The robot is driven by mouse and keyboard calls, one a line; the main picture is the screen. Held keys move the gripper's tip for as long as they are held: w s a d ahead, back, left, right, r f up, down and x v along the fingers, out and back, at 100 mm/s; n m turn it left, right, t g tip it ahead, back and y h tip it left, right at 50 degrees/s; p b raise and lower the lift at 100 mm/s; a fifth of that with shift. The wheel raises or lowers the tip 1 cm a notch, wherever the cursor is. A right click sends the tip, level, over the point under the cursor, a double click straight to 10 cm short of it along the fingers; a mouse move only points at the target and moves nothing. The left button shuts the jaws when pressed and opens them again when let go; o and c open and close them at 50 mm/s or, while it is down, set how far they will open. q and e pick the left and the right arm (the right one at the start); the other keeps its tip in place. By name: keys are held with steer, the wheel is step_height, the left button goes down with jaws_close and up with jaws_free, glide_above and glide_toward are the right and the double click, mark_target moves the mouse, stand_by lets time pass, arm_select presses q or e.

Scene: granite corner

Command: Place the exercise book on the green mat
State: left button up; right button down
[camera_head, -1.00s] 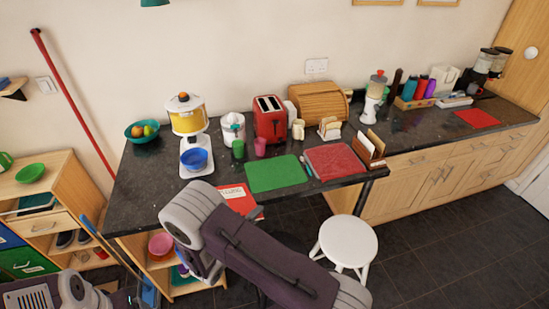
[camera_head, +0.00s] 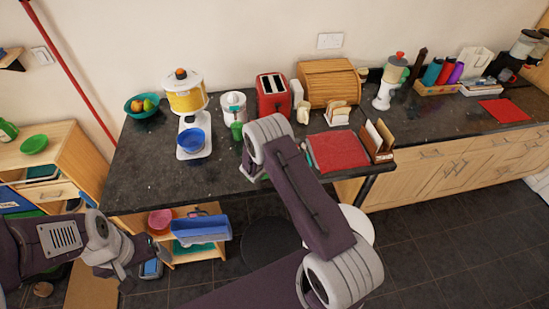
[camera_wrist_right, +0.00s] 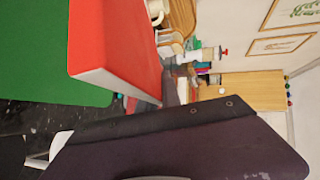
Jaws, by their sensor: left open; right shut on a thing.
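The red exercise book (camera_wrist_right: 118,45) shows in the right wrist view, with its pale edge toward the camera. It overlaps the green mat (camera_wrist_right: 45,55) there; I cannot tell whether they touch. My left gripper (camera_head: 122,266) is open and empty, low in front of the shelf unit, away from the book.
A red mat (camera_head: 338,151) lies right of my right wrist, with a letter rack (camera_head: 377,140) beside it. The red toaster (camera_head: 272,95), juicer (camera_head: 233,105) and scale with blue bowl (camera_head: 193,141) stand behind. The counter's front left (camera_head: 150,180) is clear.

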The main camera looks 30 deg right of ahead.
step_height(320, 180, down, 10)
steer(key=b, duration=0.7)
steer(key=shift+w+d+f+b, duration=0.1)
steer(key=shift+d+b, duration=0.05)
steer(key=shift+b, duration=0.2)
steer(key=c, duration=1.7)
jaws_free()
steer(key=p+v, duration=0.4)
steer(key=v, duration=0.3)
steer(key=shift+r, duration=0.3)
steer(key=shift+s+a, duration=0.25)
steer(key=shift+a, duration=0.15)
